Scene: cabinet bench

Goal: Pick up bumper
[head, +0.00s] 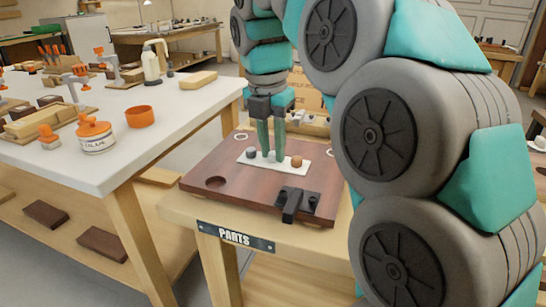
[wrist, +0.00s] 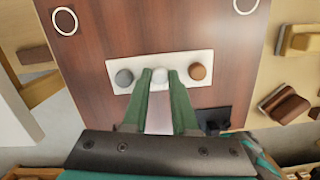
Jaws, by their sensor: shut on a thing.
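A white plate (wrist: 178,56) lies on the brown board and bears three small round bumpers in a row. The left one is a grey bumper (wrist: 124,77), also seen in the head view (head: 251,153). The middle one is a whitish bumper (wrist: 160,76). The right one is a brown bumper (wrist: 198,71), also seen in the head view (head: 296,161). My gripper (head: 272,157) points down over the plate, its green fingers closed on the whitish bumper. In the head view the fingers hide that bumper. I cannot tell whether it is clear of the plate.
The brown board (head: 230,165) rests on a wooden stand labelled PARTS (head: 236,237). A black block (head: 297,203) sits at its front right. A white-topped bench (head: 120,165) at left holds an orange cup (head: 140,116), a tin (head: 95,136) and several clamps.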

